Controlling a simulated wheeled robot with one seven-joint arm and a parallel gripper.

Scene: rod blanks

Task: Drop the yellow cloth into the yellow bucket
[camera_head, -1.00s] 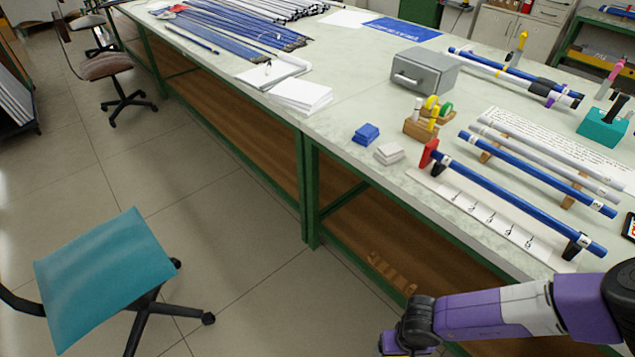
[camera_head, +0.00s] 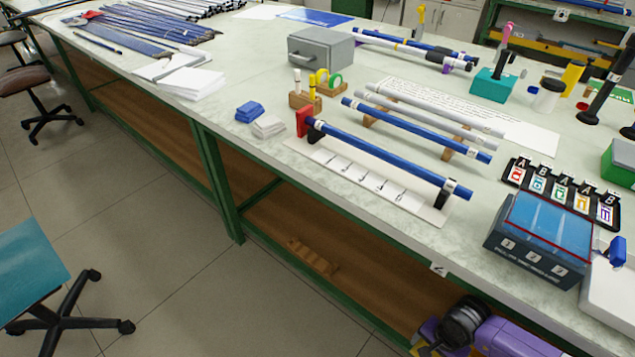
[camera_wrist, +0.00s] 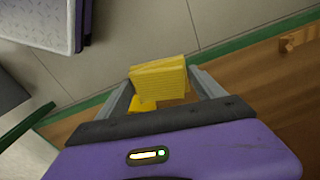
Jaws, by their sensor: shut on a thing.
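The yellow cloth (camera_wrist: 158,80) is a folded, ribbed pad between the two grey fingers of my gripper (camera_wrist: 163,88) in the wrist view. The fingers are shut on it. A smaller yellow part shows just below it, close to the palm. In the head view my purple and black arm is at the bottom edge, low in front of the green-framed bench, and its end is mostly cut off. I see no yellow bucket in either view.
The long bench (camera_head: 250,190) holds blue and white rods, a grey drawer box (camera_head: 320,50), a blue-lidded box (camera_head: 540,240) and a card rack (camera_head: 565,190). A teal chair (camera_head: 30,270) stands at the left. Floor between chair and bench is clear.

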